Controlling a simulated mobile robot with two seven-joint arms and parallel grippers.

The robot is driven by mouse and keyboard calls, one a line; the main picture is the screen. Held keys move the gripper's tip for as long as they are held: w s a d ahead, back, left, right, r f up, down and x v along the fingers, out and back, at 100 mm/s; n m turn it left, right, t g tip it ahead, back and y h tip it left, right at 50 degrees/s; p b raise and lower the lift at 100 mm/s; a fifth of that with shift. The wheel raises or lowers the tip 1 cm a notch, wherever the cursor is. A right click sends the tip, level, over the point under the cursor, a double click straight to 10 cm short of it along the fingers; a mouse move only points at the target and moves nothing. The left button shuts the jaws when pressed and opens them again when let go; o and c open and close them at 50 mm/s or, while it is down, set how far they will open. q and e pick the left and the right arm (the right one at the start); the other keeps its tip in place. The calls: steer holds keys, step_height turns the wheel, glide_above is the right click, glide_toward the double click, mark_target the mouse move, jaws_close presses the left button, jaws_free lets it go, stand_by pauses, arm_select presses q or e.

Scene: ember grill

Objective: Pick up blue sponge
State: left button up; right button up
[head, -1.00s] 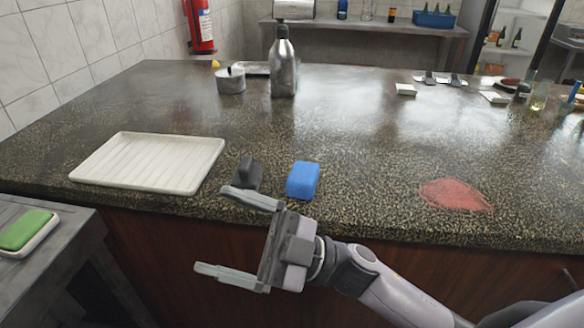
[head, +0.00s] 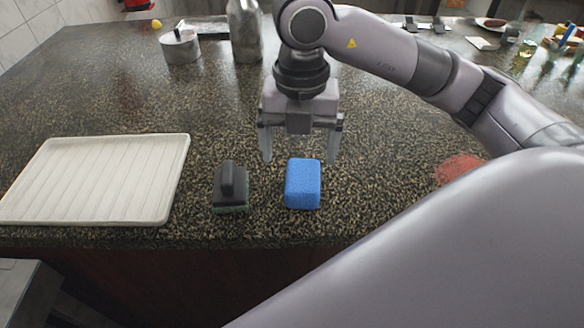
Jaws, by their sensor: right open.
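The blue sponge (head: 302,184) stands on the speckled stone counter near its front edge, in the middle of the head view. My right gripper (head: 299,158) is above the counter with its fingers pointing down. It is open and empty, with one fingertip to the left of the sponge's upper part and the other to its right in the picture. I cannot tell how high the fingertips are above the counter. My left gripper is not in view.
A white ribbed tray (head: 100,180) lies further left. A metal pot (head: 181,47) and a metal bottle (head: 244,30) stand at the back. A red patch (head: 457,168) marks the counter at right.

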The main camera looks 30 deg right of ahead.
mark_target(303, 173)
steer(key=shift+w+d+f, duration=0.1)
steer(key=shift+w+f, duration=0.05)
steer(key=shift+f, duration=0.3)
steer(key=f, duration=0.4)
steer(key=f+p, duration=0.1)
steer(key=f, duration=0.1)
steer(key=shift+s+d, duration=0.25)
steer(key=shift+s, duration=0.05)
steer(key=shift+c, duration=0.3)
steer(key=c, duration=1)
